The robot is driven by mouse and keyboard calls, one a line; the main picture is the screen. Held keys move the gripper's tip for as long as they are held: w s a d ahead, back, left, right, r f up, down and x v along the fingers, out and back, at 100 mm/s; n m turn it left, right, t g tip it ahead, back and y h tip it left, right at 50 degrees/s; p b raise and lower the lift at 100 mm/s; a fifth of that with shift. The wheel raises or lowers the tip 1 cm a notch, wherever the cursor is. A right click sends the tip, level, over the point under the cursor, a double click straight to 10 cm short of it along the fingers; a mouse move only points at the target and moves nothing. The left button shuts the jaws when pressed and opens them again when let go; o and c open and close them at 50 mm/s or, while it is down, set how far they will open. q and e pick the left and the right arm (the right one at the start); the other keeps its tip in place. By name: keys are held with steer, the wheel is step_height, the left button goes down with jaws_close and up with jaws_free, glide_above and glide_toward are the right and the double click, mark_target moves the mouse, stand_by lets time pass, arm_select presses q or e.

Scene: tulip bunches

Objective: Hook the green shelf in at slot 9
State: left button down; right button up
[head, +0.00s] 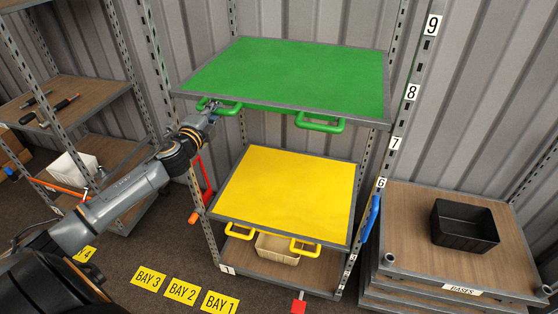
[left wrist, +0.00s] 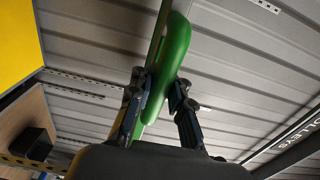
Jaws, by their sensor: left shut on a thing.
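The green shelf (head: 290,72) is a flat green board with a grey rim and two green front handles. It lies roughly level across the upper part of the rack, above the yellow shelf (head: 287,193). My left gripper (head: 209,107) is shut on its left handle; the left wrist view shows the green handle (left wrist: 173,55) between the fingers. The right handle (head: 320,124) is free. The slot 9 label (head: 432,25) is high on the right post, above the shelf's front right corner. That corner appears between labels 7 and 8. Whether its hooks sit in slots cannot be told.
A tan bin (head: 278,249) stands on the bottom shelf under the yellow one. A stack of wooden bases (head: 410,222) with a black bin (head: 464,226) stands at right. Another rack with tools (head: 52,108) is at left. Yellow bay signs (head: 182,291) lie on the floor.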

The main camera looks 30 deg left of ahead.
arm_select(q)
steer(key=shift+r, duration=1.3)
steer(key=shift+r, duration=4)
step_height(320, 180, up, 8)
step_height(320, 180, up, 8)
